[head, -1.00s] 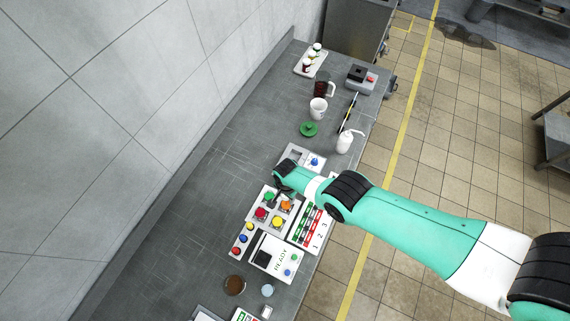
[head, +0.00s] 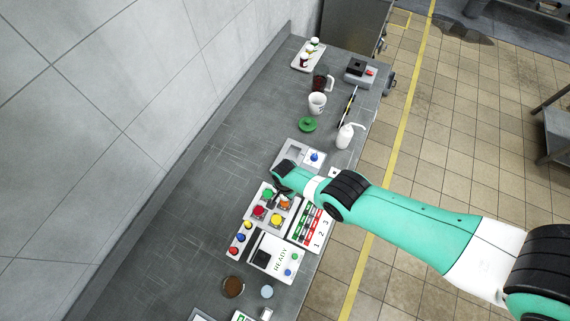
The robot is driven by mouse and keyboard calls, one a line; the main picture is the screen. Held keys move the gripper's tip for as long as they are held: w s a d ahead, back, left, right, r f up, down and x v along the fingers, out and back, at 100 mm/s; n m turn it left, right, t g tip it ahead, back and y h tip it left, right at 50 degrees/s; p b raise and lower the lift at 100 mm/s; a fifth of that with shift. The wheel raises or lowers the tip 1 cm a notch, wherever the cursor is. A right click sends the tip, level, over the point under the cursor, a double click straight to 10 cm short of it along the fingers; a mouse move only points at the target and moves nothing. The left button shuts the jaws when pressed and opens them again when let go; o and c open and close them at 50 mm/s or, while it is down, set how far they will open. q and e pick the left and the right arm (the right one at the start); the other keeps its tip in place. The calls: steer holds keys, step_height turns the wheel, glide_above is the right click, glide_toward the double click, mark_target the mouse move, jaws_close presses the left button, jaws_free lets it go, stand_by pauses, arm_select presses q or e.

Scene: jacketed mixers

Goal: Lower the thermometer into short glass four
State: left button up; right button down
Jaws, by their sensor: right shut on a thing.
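My right arm comes in from the right, and its gripper (head: 284,191) is over the upper edge of a pale block (head: 250,222) with green, orange, red and yellow tops. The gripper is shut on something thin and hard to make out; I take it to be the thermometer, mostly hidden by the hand. The green top (head: 267,194) is just left of the fingers and the orange top (head: 284,202) just below them. I cannot tell which spot is short glass four, or whether the held thing touches anything. My left gripper is not in view.
A white panel marked READY (head: 272,256) and a numbered red-green card (head: 312,227) lie below. A panel with a blue knob (head: 314,157), a white bottle (head: 345,136), a green lid (head: 308,125) and a white mug (head: 317,104) stand above. The counter's left side is clear.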

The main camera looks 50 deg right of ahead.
jaws_free()
stand_by(0.4)
step_height(320, 180, up, 6)
steer(key=p, duration=0.6)
steer(key=shift+r, duration=0.1)
stand_by(0.4)
